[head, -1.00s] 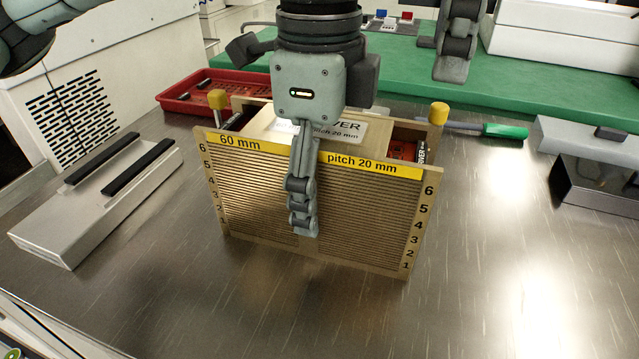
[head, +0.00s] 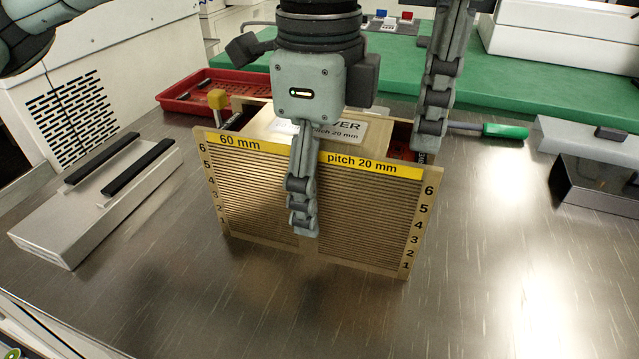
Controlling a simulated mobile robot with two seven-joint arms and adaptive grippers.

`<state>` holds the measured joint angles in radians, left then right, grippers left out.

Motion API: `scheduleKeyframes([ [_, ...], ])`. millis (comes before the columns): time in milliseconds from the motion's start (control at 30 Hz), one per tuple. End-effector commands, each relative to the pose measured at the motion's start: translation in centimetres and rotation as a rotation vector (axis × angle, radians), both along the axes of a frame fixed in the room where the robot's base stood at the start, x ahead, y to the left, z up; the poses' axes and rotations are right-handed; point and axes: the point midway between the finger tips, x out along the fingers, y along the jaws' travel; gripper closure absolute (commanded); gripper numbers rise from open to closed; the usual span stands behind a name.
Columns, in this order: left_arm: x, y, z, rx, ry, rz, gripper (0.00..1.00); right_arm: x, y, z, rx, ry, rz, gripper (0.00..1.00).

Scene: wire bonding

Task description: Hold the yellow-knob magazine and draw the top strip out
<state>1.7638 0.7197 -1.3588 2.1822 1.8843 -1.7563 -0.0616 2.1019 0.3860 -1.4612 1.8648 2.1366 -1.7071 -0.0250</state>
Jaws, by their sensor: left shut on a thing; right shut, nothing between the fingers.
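The magazine (head: 365,215) is a tan slotted box with yellow labels "60 mm" and "pitch 20 mm" and level numbers 1 to 6. It stands on the steel table. A yellow knob (head: 217,99) tops its left post; the right knob is hidden behind my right gripper. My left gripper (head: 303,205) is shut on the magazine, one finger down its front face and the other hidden. My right gripper (head: 430,140) is shut and empty, pointing down at the magazine's right end. A dark red strip part (head: 400,148) shows inside there, partly covered; contact cannot be told.
A red tray (head: 190,97) lies behind the magazine at left. A grey block with black rails (head: 110,190) is at left. A green-handled tool (head: 504,131) and a dark block with a grey top (head: 590,180) are at right. The front of the table is clear.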

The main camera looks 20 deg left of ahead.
Motion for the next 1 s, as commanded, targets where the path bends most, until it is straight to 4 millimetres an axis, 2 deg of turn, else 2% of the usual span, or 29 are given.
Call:
scheduleKeyframes([
  [33,-0.46,-0.03,-0.75,0.006,0.018,-0.008,0.82,0.0,-0.01,-0.15,0.0,0.0,0.0,1.0],
  [1000,-0.48,-0.05,-0.75,0.006,0.018,-0.01,0.82,0.0,-0.1,-0.88,0.0,0.0,0.0,1.0],
])
